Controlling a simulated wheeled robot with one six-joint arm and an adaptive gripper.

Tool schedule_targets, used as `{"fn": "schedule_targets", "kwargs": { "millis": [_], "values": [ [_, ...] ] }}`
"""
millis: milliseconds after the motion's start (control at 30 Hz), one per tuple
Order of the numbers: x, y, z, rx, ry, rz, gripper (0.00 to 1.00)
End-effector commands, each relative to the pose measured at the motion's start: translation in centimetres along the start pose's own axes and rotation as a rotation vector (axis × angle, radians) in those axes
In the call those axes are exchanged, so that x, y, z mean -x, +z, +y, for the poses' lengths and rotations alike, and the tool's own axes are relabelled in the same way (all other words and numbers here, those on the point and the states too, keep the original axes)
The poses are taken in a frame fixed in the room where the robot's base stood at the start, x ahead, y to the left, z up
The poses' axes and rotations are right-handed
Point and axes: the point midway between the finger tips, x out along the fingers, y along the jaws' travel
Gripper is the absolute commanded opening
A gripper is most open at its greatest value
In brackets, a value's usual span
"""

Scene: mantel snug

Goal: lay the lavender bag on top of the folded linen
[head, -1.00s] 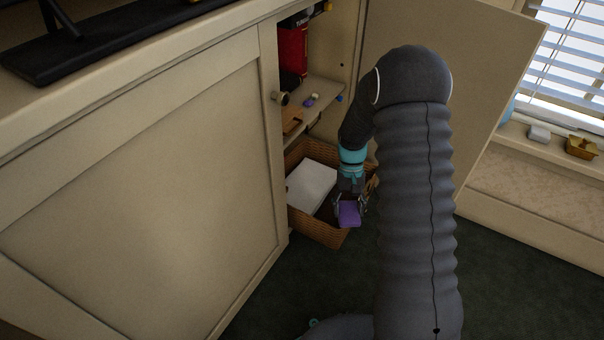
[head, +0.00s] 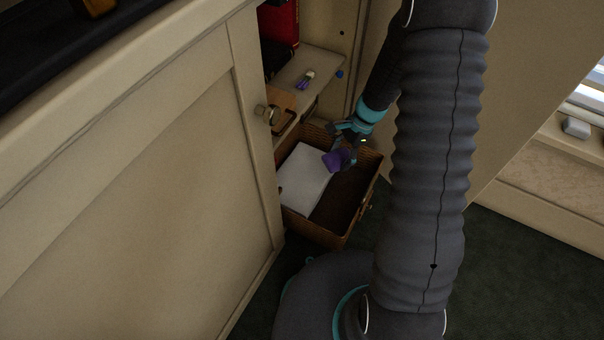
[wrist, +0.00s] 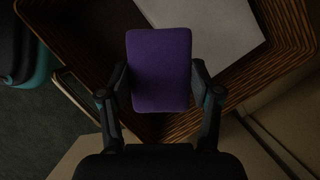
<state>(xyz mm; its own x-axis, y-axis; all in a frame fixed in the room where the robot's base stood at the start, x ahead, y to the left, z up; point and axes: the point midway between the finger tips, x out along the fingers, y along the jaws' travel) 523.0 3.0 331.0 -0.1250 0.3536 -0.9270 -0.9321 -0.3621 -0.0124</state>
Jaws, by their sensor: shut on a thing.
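The lavender bag is a small purple pouch (head: 334,161) held in my gripper (head: 350,143) above the wicker drawer. In the wrist view the bag (wrist: 159,69) sits between the two fingers of my gripper (wrist: 160,92), which are shut on its sides. The folded linen (head: 303,180) is a flat white stack in the left part of the drawer. In the head view the bag overlaps the linen's right edge; in the wrist view the linen (wrist: 212,22) shows behind and to the right of the bag. The height of the bag over the linen is hard to tell.
The wicker drawer (head: 322,237) is pulled out below a cupboard shelf (head: 312,66) with small items on it. The drawer's right part looks empty.

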Motion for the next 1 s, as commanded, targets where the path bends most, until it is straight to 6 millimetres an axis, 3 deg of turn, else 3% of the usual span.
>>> {"fn": "schedule_targets", "kwargs": {
  "millis": [200, 700, 1000],
  "values": [
    [-0.9, 0.1, -0.5, -0.163, -0.051, -0.008, 0.34],
    [-8.7, 4.5, -6.1, -0.162, -0.051, -0.008, 0.34],
    [-10.4, 5.0, -7.0, -0.164, -0.052, -0.007, 0.34]
  ]
}}
